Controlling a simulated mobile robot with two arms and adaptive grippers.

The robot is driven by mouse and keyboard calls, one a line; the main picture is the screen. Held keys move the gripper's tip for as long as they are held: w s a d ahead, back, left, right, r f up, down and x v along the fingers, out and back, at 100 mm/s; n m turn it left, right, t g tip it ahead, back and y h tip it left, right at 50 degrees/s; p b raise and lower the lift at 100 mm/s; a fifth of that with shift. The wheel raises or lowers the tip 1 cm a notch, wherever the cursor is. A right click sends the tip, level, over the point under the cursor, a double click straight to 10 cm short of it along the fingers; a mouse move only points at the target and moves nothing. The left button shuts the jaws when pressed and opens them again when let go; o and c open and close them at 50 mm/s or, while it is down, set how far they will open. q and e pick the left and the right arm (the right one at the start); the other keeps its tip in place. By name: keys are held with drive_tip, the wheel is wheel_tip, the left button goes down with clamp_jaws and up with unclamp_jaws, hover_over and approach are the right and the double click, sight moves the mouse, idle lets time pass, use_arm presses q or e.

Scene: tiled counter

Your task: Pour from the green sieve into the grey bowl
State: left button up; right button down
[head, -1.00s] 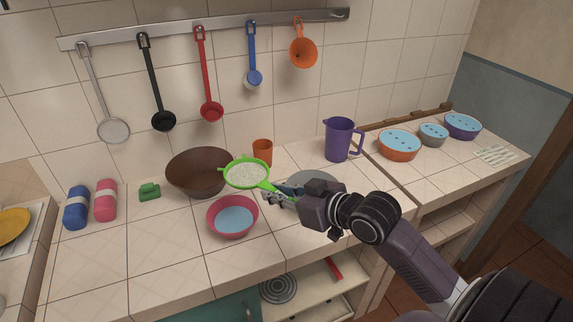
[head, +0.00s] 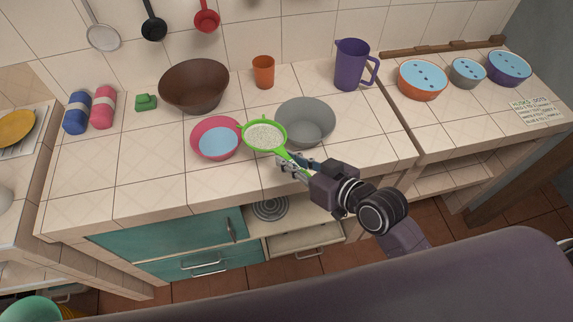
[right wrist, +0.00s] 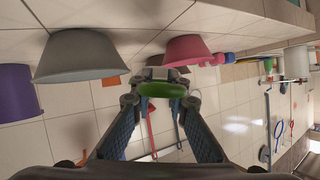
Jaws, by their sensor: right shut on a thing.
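The green sieve (head: 264,136) holds a bed of pale grains and looks roughly level. My right gripper (head: 286,164) is shut on its handle; in the right wrist view the green handle (right wrist: 163,90) sits between the fingertips. The grey bowl (head: 318,112) stands on the counter just right of the sieve and looks empty where I can see inside. The sieve overlaps the bowl's left edge in the head view; I cannot tell its exact height. The bowl also shows in the right wrist view (right wrist: 80,58). My left gripper is not in view.
A pink bowl (head: 202,150) with blue contents stands close left of the sieve. A brown bowl (head: 194,88), orange cup (head: 263,72) and purple jug (head: 351,66) stand behind. Several filled bowls, one orange (head: 421,85), are at right. The front left counter is clear.

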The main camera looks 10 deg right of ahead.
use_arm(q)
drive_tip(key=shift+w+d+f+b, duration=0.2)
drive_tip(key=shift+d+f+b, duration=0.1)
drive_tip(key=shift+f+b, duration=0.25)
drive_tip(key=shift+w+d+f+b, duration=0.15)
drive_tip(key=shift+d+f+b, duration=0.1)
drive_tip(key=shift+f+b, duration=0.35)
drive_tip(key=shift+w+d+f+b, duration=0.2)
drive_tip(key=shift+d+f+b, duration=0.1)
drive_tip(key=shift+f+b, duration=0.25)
use_arm(e)
drive_tip(key=w+d+r+m+y, duration=0.2)
drive_tip(key=d+m, duration=0.1)
drive_tip(key=d, duration=0.2)
drive_tip(key=shift+w, duration=0.3)
drive_tip(key=shift+d+r+m+g+y, duration=0.1)
drive_tip(key=shift+d+m+g+y, duration=0.05)
drive_tip(key=shift+m+g+y, duration=0.15)
